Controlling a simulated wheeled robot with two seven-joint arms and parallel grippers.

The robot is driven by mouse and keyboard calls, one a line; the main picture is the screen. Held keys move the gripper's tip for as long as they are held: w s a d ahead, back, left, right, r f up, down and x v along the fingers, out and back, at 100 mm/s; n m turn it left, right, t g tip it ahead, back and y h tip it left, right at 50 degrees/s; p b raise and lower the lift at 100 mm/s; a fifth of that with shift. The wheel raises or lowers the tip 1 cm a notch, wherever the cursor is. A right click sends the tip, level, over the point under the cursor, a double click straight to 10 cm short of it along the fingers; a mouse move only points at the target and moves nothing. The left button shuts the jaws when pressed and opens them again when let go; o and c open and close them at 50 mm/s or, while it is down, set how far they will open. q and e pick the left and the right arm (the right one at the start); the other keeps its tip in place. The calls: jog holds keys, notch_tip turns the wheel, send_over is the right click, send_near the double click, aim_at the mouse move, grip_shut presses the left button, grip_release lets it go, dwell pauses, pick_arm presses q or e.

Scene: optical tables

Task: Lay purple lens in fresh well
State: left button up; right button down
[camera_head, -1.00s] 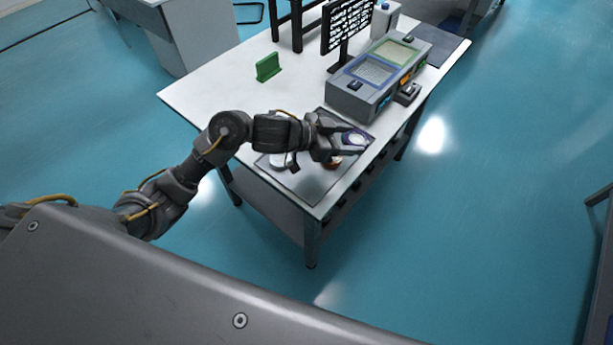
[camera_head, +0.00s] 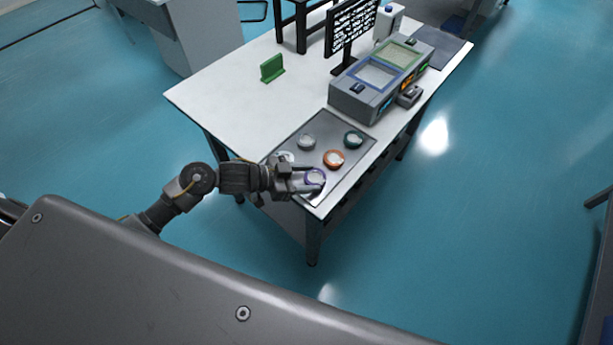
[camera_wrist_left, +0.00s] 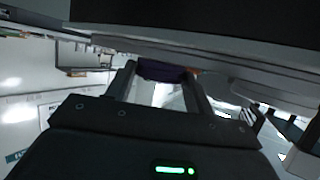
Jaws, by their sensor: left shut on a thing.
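The purple lens (camera_head: 316,177) is a purple-rimmed disc at the near corner of the grey tray (camera_head: 345,175). My left gripper (camera_head: 312,180) is shut on it, and the lens also shows between the fingers in the left wrist view (camera_wrist_left: 162,71). I cannot tell whether the lens touches the tray or is held just above it. The grey box at the table's right side has two wells, a blue-rimmed one (camera_head: 377,73) and a green-rimmed one (camera_head: 398,55). I cannot tell which is the fresh one. My right gripper is not in view.
The tray also holds an orange lens (camera_head: 333,158), a green lens (camera_head: 353,139) and a grey one (camera_head: 306,142). A whitish disc (camera_head: 286,156) lies beside my gripper. A green stand (camera_head: 271,68) and a monitor (camera_head: 350,28) stand farther back. The white tabletop's left part is clear.

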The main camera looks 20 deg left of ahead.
pick_arm(q)
jog(key=shift+f, duration=0.3)
jog(key=shift+f, duration=0.2)
jog(key=o, duration=1)
